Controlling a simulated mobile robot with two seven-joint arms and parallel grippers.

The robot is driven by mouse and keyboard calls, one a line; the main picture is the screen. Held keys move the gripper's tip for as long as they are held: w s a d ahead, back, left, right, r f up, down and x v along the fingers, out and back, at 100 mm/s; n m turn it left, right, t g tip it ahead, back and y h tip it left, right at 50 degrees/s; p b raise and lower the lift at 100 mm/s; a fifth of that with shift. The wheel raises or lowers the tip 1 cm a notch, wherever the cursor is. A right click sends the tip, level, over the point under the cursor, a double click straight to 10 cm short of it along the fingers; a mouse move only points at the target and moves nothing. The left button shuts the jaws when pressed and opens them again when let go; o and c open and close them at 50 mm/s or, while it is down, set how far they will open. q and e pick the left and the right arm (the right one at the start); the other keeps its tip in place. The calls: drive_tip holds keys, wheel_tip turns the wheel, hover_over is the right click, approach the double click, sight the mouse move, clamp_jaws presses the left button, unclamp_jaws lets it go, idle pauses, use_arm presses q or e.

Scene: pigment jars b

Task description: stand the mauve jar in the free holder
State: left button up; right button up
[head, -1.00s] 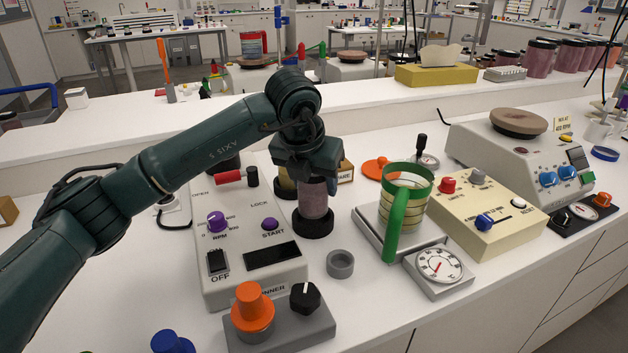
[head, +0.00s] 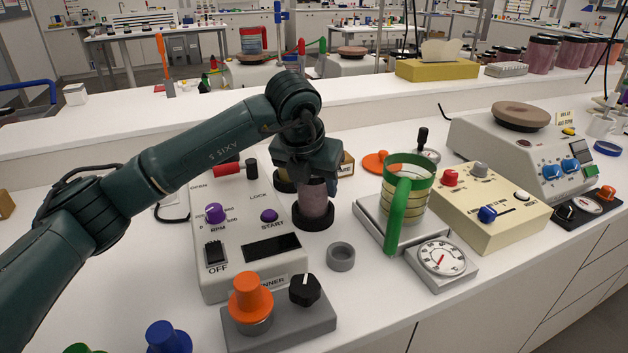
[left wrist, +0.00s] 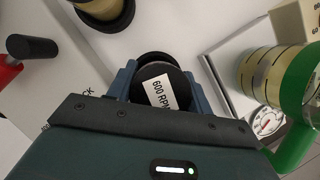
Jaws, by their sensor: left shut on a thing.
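The mauve jar (head: 316,203) is upright under my left gripper (head: 314,178), which is shut around its upper part. Its lower end is within the black ring holder (head: 313,222) on the white bench; I cannot tell whether it rests on the bottom. In the left wrist view, the jar's black lid (left wrist: 150,76) with a white "600 RPM" label lies between the blue-grey fingers (left wrist: 160,88), with the holder's dark rim beyond. A yellowish jar (head: 286,176) stands behind, partly hidden by the gripper; it also shows in a dark holder in the left wrist view (left wrist: 98,8). My right gripper is out of view.
The control box (head: 250,285) with knobs is close on the left. A small grey ring (head: 341,257) lies in front. A scale with a green-handled beaker (head: 405,190) and a dial (head: 441,258) stand right. Bench between ring and dial is clear.

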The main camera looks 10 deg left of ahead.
use_arm(q)
drive_tip(key=shift+f+b, duration=0.45)
drive_tip(key=shift+f, duration=0.15)
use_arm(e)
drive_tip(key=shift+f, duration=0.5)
use_arm(q)
drive_tip(key=o, duration=1.4)
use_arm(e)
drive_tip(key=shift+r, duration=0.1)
use_arm(q)
drive_tip(key=v, duration=1.3)
drive_tip(key=shift+r, duration=0.2)
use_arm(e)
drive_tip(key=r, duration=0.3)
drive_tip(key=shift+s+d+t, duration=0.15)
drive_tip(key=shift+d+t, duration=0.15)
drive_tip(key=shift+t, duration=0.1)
